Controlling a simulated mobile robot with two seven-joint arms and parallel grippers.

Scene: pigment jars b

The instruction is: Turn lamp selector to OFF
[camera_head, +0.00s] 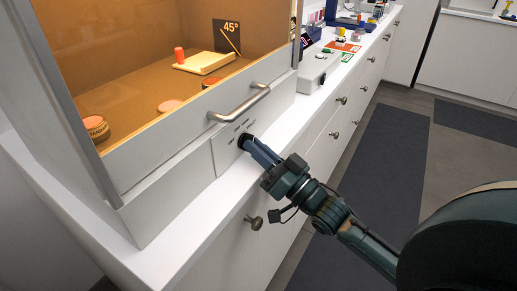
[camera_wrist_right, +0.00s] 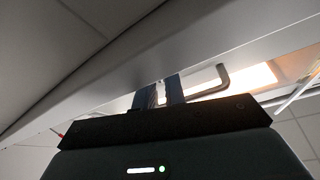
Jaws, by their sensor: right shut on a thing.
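The lamp selector (camera_head: 242,139) is a small dark knob on the pale front panel of the light booth, below its handle. My right gripper (camera_head: 250,146) reaches it from the lower right and is shut on it. The fingers cover most of the knob, so its pointer cannot be read. The small labels around it are too blurred to tell the positions. In the right wrist view my right gripper's blue fingers (camera_wrist_right: 158,94) point at the panel, and the knob is hidden. My left gripper is in neither view.
A metal bar handle (camera_head: 240,103) juts out just above the knob. The lit booth holds a cream block (camera_head: 204,63) and several round reddish pieces. A grey box (camera_head: 318,68) and colourful items stand farther along the white counter. A drawer knob (camera_head: 254,222) sits below.

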